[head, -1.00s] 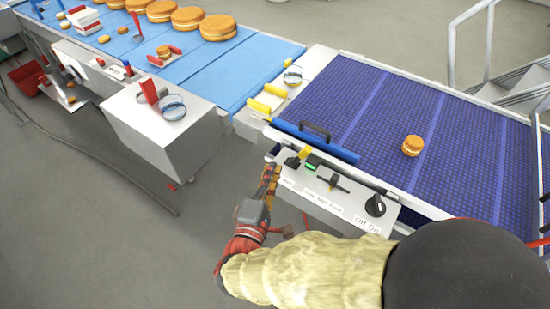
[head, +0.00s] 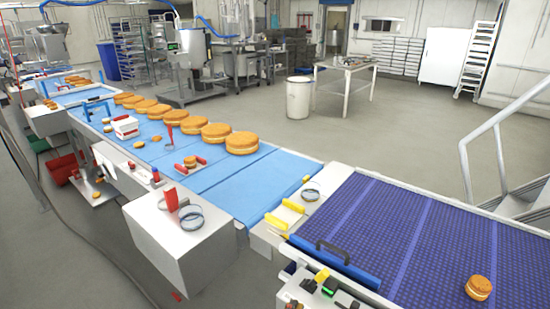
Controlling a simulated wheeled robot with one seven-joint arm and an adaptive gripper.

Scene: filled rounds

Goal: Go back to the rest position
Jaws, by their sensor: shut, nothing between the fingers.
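My gripper and arm are out of the head view at this moment. The purple-blue belt (head: 400,232) lies at the right, with one filled round (head: 479,287) near its front right.
A light blue conveyor (head: 232,190) carries several large rounds (head: 241,143). A white box housing (head: 190,238) juts out at its front. A white bin (head: 298,98) and a table (head: 345,68) stand behind. Stair rails (head: 490,125) are at the right. Grey floor between is clear.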

